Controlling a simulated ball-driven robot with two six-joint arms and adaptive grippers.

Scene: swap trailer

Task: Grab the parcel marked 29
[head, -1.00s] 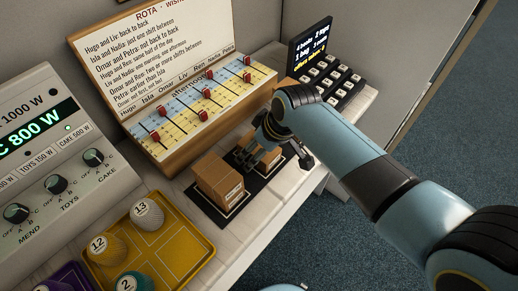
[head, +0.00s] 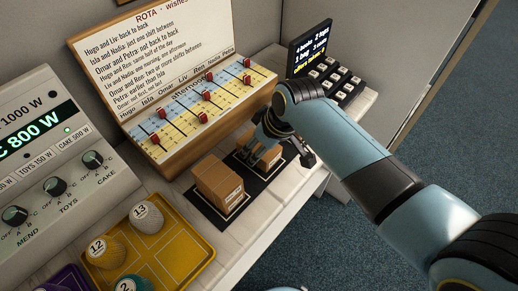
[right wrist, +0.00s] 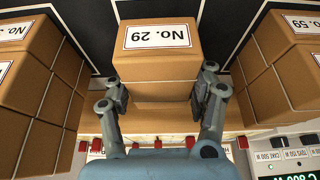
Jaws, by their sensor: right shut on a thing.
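The parcel marked 29 (right wrist: 158,58) is a brown cardboard box with a white label, upside down in the right wrist view. My right gripper (right wrist: 162,93) has one finger against each side of it and is shut on it. In the head view the right gripper (head: 262,150) covers most of this parcel, which stands on or just above a black mat (head: 244,201). I cannot tell whether it is lifted. My left gripper is not in view.
Another brown parcel (head: 218,187) stands close in front on the mat. The right wrist view shows parcels on both sides, left (right wrist: 35,70) and right (right wrist: 285,65). A rota board (head: 190,110) stands behind, a keypad (head: 330,75) beyond, a yellow tray (head: 190,262) nearer.

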